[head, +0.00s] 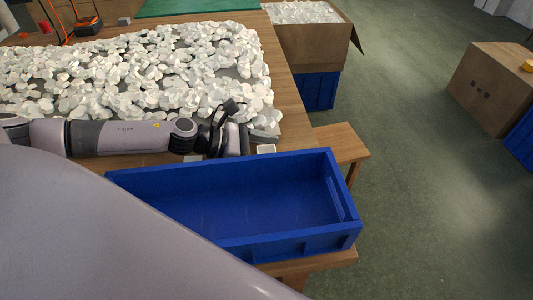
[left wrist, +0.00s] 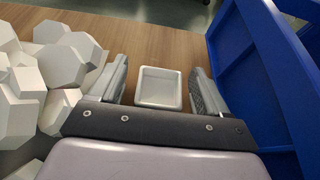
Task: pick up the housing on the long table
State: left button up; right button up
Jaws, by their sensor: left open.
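The housing (left wrist: 158,88) is a small white open box on the wooden table. In the left wrist view it lies between the two spread fingers of my left gripper (left wrist: 160,82), with a gap on each side. In the head view the housing (head: 266,149) shows near the table's right end, just behind the blue crate, and my left gripper (head: 262,142) is beside it, open. The gripper and wrist partly hide that spot. My right gripper is in neither view.
A blue crate (head: 345,240), empty, stands right in front of the housing. A large heap of white pieces (head: 130,70) covers the long table (head: 290,100) behind my left arm. Beyond the table's right end are a cardboard box (head: 310,45) of white pieces and open green floor.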

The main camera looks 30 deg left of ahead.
pick_arm(q)
jog(key=c, duration=1)
jog(key=shift+r, duration=0.1)
